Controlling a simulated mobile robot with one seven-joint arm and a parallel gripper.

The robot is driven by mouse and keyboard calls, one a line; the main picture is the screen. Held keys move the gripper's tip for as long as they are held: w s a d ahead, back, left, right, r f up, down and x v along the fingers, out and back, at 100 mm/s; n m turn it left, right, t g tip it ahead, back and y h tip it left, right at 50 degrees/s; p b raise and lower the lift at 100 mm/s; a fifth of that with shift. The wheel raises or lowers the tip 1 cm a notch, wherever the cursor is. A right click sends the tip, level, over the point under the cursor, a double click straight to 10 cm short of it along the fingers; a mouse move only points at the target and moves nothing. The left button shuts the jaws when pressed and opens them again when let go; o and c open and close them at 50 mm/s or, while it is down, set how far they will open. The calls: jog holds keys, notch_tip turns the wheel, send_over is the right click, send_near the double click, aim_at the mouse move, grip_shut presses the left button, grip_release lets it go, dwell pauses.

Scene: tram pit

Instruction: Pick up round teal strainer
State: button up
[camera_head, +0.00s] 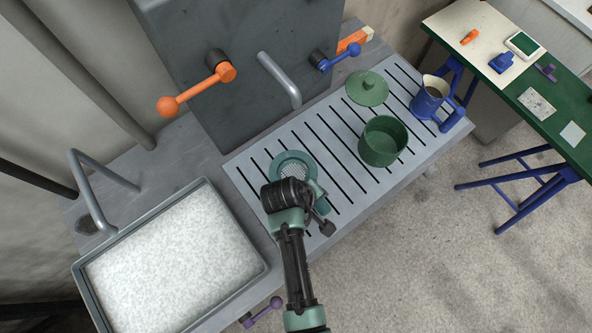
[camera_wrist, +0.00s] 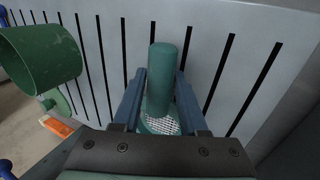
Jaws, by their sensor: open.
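The round teal strainer (camera_head: 294,163) lies on the slatted metal drainboard (camera_head: 331,192), with its mesh bowl toward the back. My gripper (camera_head: 319,203) is over its near side, and my wrist hides part of the strainer in the head view. In the wrist view, the strainer's teal handle (camera_wrist: 161,80) stands between the two blue fingers of my gripper (camera_wrist: 160,88). The fingers are open, one on each side of the handle. A strip of the mesh shows below the handle. I cannot tell whether a finger touches it.
A green pot (camera_head: 382,142) stands right of the strainer, its lid (camera_head: 367,88) behind it. A blue pitcher (camera_head: 428,98) is at the drainboard's right end. A faucet (camera_head: 280,79) hangs above. A tray of white grains (camera_head: 178,262) is at left.

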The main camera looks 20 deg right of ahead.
jog(key=shift+c, duration=0.2)
grip_shut()
